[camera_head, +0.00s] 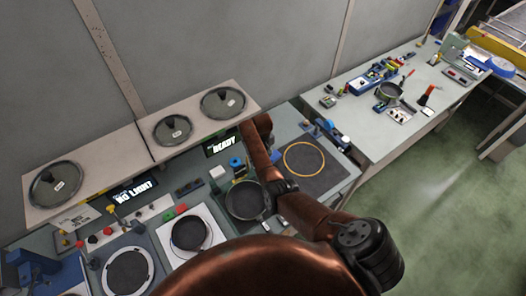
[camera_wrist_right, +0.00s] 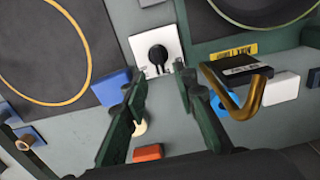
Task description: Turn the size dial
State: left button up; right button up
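A black round dial (camera_wrist_right: 157,52) sits on a white square plate (camera_wrist_right: 143,45) in the right wrist view; I take it to be the size dial, though no size marking is legible. My right gripper (camera_wrist_right: 159,72) is open and empty. Its two dark green fingers point toward the plate, with the dial in line with the gap between the tips, seemingly just beyond them. Contact cannot be told. In the head view my right arm reaches over the bench, and its gripper is not clearly visible. My left gripper is not in view.
A mat with an orange ring (camera_wrist_right: 84,50) and a blue block (camera_wrist_right: 110,88) lie left of the fingers. A brass hooked handle (camera_wrist_right: 257,95) is close on the right. An orange-red block (camera_wrist_right: 148,152) lies below. A dark pan (camera_head: 245,200) stands beside my arm.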

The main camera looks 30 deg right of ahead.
notch_tip(320, 180, up, 8)
dwell(0.7)
